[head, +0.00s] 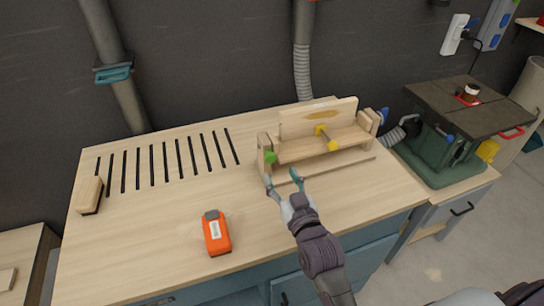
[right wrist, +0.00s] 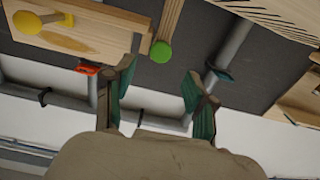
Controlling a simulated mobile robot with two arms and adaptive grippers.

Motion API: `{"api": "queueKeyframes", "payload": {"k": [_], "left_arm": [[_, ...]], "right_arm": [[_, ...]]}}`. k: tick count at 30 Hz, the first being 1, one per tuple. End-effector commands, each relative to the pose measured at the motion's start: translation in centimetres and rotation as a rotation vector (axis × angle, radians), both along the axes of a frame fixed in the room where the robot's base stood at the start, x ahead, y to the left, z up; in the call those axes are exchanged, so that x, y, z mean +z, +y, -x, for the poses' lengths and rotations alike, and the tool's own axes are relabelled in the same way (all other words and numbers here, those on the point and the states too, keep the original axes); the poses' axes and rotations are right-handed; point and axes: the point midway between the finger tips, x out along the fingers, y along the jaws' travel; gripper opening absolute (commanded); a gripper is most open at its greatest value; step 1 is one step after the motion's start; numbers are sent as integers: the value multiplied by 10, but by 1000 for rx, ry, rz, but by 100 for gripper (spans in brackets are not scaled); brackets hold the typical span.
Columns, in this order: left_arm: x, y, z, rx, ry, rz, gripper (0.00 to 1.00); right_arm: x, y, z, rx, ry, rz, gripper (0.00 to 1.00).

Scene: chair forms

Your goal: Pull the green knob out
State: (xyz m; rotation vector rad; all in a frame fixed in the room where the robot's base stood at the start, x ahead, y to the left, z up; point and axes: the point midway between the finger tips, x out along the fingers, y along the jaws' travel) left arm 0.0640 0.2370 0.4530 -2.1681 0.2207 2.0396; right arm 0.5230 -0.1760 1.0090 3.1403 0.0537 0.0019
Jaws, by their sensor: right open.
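The green knob (head: 270,158) sits at the left end of a wooden chair form (head: 318,113) on the workbench. In the right wrist view the green knob (right wrist: 161,52) shows as a round disc at the end of a wooden bar, above the gap between my fingers. My right gripper (head: 282,180) is open and empty, just in front of the knob and apart from it. Its two teal fingers show in the right wrist view (right wrist: 158,88). A yellow knob (head: 327,137) is at the middle of the form. My left gripper is not in view.
An orange box-shaped thing (head: 216,233) lies on the workbench (head: 150,215), left of my right arm. A wooden block (head: 90,195) is at the bench's left end, near several dark slots. A green machine (head: 445,150) stands at the right. The bench's middle left is clear.

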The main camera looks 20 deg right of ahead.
Motion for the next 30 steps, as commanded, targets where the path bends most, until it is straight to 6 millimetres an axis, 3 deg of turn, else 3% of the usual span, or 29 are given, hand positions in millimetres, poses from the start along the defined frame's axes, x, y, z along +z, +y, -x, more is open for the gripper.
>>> {"api": "queueKeyframes", "payload": {"k": [4,9,13,23,30], "left_arm": [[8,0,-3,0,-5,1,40],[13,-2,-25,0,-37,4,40],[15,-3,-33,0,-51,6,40],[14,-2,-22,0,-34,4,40],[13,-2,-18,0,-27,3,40]], "right_arm": [[2,1,-31,0,-1,0,56],[1,2,-55,0,-1,-1,56],[0,2,-64,0,0,-1,56],[0,2,-67,0,0,-1,56],[0,2,-67,0,0,-1,16]]}}
